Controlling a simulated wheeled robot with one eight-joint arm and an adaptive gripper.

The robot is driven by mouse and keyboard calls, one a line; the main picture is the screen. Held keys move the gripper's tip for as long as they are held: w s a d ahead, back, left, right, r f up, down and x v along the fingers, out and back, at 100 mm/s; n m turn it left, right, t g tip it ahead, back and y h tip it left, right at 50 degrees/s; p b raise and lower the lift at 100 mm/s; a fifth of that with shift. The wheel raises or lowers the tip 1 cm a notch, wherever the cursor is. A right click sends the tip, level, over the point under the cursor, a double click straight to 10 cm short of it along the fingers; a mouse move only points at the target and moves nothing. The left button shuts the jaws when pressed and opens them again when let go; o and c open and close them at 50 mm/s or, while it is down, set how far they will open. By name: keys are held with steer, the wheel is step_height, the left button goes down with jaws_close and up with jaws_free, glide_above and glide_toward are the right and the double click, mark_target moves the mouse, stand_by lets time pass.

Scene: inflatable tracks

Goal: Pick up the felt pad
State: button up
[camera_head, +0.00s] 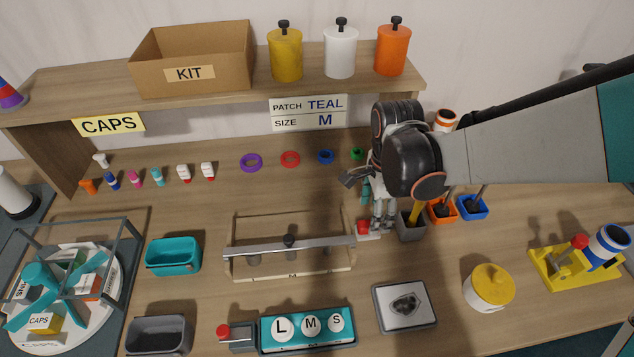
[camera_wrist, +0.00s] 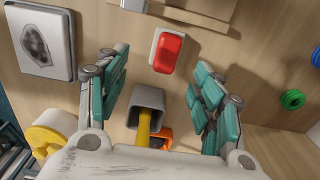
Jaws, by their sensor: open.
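A small red pad on a white base (camera_head: 363,227) lies on the table just right of the wooden frame; it looks most like the felt pad, though I cannot be sure. In the wrist view the red pad (camera_wrist: 168,51) lies flat ahead, between the lines of the two fingers. My gripper (camera_head: 382,222) points down beside it, at its right in the head view. In the wrist view my gripper (camera_wrist: 162,65) has its teal-padded fingers wide apart, with nothing held between them.
A grey holder (camera_head: 411,229) with a yellow handle in it stands close to the gripper's right. Orange (camera_head: 441,212) and blue holders (camera_head: 473,208) stand beyond. A wooden frame with a metal bar (camera_head: 290,246) is at the left. A grey-patch tray (camera_head: 404,325) lies nearer.

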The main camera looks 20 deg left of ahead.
mark_target(369, 223)
steer(key=f+b, duration=0.1)
steer(key=f, duration=0.1)
steer(key=f+b, duration=0.1)
steer(key=f, duration=0.2)
steer(key=f+b, duration=0.1)
steer(key=f, duration=0.1)
steer(key=shift+w+a+f, duration=0.15)
steer(key=shift+w+a, duration=0.2)
steer(key=shift+a, duration=0.05)
steer(key=c, duration=1.1)
